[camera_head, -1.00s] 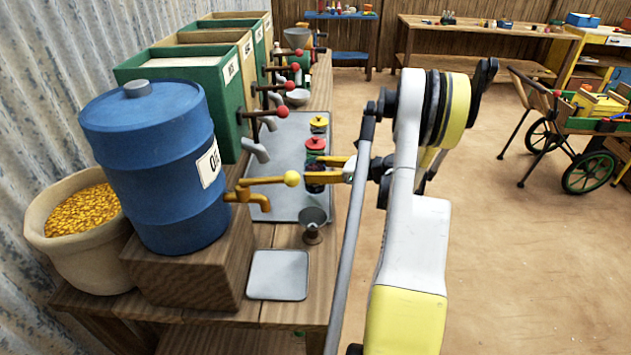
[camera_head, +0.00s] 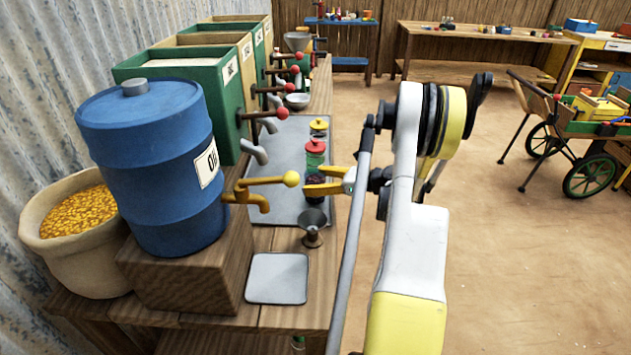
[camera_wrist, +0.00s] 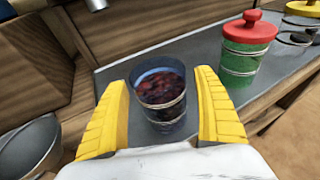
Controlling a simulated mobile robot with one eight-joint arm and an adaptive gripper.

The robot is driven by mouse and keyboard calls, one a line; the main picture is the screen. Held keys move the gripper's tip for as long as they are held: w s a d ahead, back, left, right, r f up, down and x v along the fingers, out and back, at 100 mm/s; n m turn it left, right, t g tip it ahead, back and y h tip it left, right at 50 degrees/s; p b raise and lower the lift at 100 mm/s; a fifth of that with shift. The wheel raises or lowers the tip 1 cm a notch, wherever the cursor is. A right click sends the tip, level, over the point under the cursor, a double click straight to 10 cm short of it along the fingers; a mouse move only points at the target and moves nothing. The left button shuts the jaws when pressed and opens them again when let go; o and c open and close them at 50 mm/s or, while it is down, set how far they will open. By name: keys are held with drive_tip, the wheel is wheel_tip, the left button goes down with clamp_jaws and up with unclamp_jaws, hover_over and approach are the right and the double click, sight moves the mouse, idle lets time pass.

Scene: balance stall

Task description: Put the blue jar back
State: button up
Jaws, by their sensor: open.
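An open jar (camera_wrist: 162,88) with a bluish rim and dark red contents stands on the grey mat; I take it for the blue jar. In the wrist view it is between the two yellow fingers of my gripper (camera_wrist: 163,112), with a visible gap on each side. My gripper is open. In the head view my gripper (camera_head: 318,181) reaches in from the right, and the jar shows only as a small dark shape between the fingers. I see no lid on this jar.
A green jar with red lid (camera_head: 315,152) and a yellow-lidded jar (camera_head: 319,127) stand behind on the grey mat (camera_head: 286,140). A metal funnel (camera_head: 312,222) is in front. The blue barrel's yellow tap (camera_head: 258,190) juts out close to my gripper's left.

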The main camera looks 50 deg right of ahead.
drive_tip(key=p+v, duration=0.3)
drive_tip(key=v, duration=0.9)
drive_tip(key=shift+d+r, duration=0.1)
